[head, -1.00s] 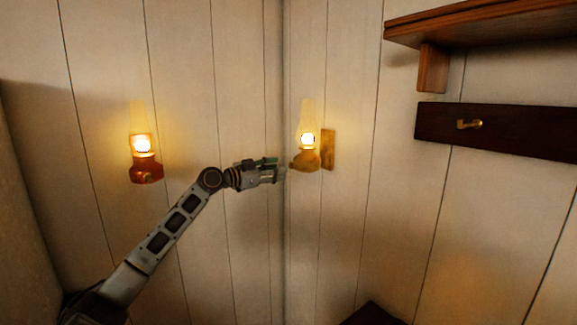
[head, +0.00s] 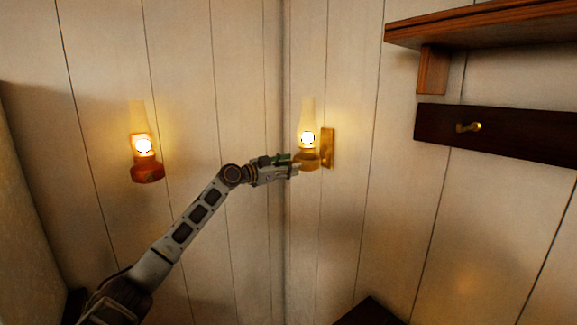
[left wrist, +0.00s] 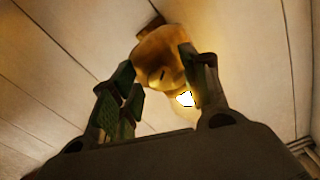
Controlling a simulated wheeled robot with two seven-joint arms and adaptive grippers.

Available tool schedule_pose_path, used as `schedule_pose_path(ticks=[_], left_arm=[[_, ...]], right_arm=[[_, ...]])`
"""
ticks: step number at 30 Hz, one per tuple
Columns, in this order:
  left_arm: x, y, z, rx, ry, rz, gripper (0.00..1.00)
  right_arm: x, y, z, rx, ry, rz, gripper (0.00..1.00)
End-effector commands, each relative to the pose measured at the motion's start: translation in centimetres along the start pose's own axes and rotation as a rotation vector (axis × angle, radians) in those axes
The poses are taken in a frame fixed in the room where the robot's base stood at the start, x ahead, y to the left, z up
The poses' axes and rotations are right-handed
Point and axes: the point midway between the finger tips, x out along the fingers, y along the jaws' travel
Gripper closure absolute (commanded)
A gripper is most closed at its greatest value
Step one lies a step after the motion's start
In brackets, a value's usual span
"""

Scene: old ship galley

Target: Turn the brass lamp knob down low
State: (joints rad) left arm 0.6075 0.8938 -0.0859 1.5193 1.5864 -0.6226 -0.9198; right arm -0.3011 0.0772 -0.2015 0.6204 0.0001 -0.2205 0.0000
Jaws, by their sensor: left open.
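The brass lamp (head: 309,160) with a lit glass chimney hangs on a wall bracket just right of the room corner. In the left wrist view its rounded brass body (left wrist: 165,50) fills the space beyond the fingers, and a small dark-edged knob (left wrist: 160,75) shows on it. My left gripper (head: 295,168) is at the left side of the lamp's base in the head view. Its green-padded fingers are open, one on each side of the knob in the wrist view. I cannot tell whether they touch it. The right gripper is not in view.
A second lit lamp with a reddish copper base (head: 147,172) is on the left wall. A wooden shelf (head: 480,28) and a dark rail with a brass hook (head: 468,127) are on the right wall. A dark edge (head: 370,312) shows at the bottom.

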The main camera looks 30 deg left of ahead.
Motion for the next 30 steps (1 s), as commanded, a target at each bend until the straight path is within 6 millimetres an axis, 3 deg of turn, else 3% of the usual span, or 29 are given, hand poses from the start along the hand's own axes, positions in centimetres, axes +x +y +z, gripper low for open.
schedule_pose_path(ticks=[7,17,30], left_arm=[[0.00,0.01,0.03,0.000,0.000,0.000,0.57],[-0.01,0.01,0.03,0.000,0.000,0.000,0.99],[-0.02,0.02,0.04,-0.053,-0.001,0.000,1.00]], right_arm=[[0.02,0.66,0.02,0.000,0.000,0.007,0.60],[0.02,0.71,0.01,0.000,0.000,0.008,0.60],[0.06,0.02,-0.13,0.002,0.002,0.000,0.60]])
